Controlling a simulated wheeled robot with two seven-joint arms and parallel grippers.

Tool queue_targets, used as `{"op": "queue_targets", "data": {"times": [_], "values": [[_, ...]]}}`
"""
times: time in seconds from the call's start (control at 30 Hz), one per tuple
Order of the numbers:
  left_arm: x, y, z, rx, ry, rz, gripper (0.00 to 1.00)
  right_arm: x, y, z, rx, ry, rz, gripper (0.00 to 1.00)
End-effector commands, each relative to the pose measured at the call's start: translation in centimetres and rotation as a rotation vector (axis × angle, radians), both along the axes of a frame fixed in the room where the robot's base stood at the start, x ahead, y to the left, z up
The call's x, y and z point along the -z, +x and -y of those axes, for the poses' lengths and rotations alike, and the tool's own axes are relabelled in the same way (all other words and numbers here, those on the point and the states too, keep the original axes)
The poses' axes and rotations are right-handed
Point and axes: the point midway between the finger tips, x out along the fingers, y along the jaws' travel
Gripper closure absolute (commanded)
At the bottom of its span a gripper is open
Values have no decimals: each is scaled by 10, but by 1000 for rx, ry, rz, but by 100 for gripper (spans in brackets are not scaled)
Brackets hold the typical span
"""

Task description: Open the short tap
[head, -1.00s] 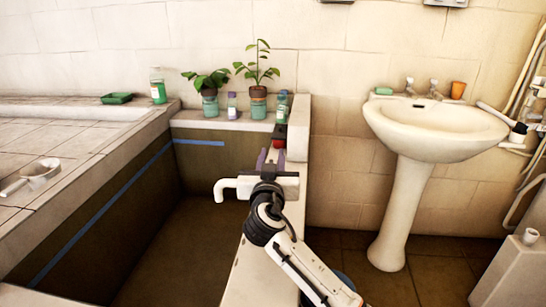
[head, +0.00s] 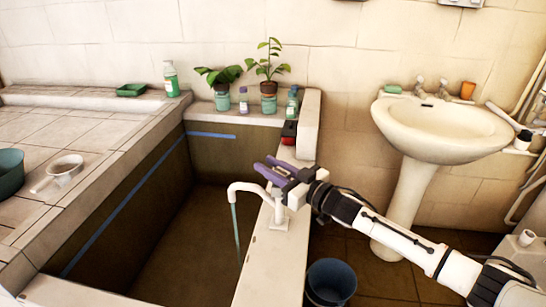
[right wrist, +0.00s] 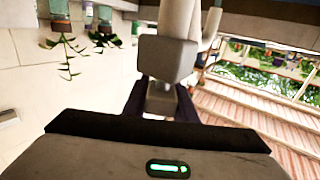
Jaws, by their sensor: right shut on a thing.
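The short tap (head: 250,188) is white with a curved spout and stands on the pale ledge of the sunken basin. A thin bluish stream of water (head: 237,228) falls from its spout into the basin. My right gripper (head: 268,166), with purple fingers, reaches in from the right at the top of the tap. It is shut on the tap's handle, which is largely hidden by the gripper in the head view. In the right wrist view, the grey tap handle (right wrist: 165,62) lies between the dark fingers. My left gripper is not in view.
Potted plants (head: 268,88) and bottles stand on the back ledge. A white pedestal washbasin (head: 440,135) is at the right. A blue bucket (head: 331,283) stands on the floor below my right arm. A white dipper (head: 65,167) lies on the tiled counter.

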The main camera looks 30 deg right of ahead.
Motion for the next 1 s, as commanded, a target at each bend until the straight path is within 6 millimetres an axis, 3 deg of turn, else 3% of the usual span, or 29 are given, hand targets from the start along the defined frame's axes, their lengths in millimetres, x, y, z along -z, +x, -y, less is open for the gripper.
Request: {"op": "queue_targets", "data": {"times": [0.5, 1.0], "values": [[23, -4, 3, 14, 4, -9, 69, 4, -6, -10, -427, -5, 0, 97], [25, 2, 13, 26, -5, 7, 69, 2, -12, -17, -591, 0, -1, 97]]}}
